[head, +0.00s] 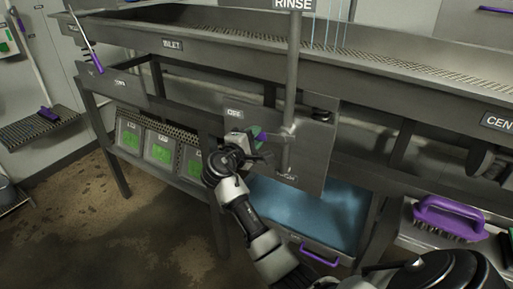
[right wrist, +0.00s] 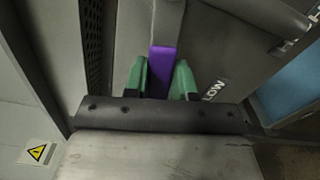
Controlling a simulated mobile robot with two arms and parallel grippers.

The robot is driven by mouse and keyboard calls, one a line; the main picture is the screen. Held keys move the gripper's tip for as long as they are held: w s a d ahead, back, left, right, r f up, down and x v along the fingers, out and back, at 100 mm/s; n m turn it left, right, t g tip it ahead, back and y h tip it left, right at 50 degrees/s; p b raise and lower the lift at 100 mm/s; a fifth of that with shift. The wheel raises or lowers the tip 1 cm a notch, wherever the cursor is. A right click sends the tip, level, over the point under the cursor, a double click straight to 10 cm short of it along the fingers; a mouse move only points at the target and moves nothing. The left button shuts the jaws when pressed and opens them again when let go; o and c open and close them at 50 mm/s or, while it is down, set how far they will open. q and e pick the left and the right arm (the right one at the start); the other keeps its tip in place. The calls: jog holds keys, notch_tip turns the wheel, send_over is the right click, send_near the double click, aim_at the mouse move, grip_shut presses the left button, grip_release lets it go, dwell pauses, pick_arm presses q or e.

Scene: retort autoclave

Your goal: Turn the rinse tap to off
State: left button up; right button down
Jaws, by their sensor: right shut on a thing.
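The rinse tap has a purple lever (head: 261,137) on the grey panel below the trough, beside a vertical pipe (head: 293,70). My right gripper (head: 254,137) is at the lever. In the right wrist view, its two green fingers (right wrist: 161,78) are shut on the purple lever (right wrist: 163,60), one on each side. The lever's far end and the valve body are mostly hidden by my gripper. A RINSE sign (head: 294,4) is at the top of the pipe. Thin bluish water streams (head: 337,25) show over the trough. My left gripper is not in view.
The long metal trough (head: 215,50) runs above the panel. Green-marked bins (head: 160,148) stand below left and a blue tub (head: 310,210) below the panel. A purple brush (head: 450,218) lies at the right. The wet floor at lower left is clear.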

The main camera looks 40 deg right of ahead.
jog(key=shift+w+r+m+b, duration=0.1)
jog(key=shift+r+m+b, duration=0.4)
jog(key=shift+r+m, duration=0.5)
jog(key=shift+f+m, duration=0.15)
jog(key=shift+m, duration=0.15)
jog(key=c, duration=0.9)
grip_release()
jog(key=b+v, duration=0.1)
jog(key=v, duration=1)
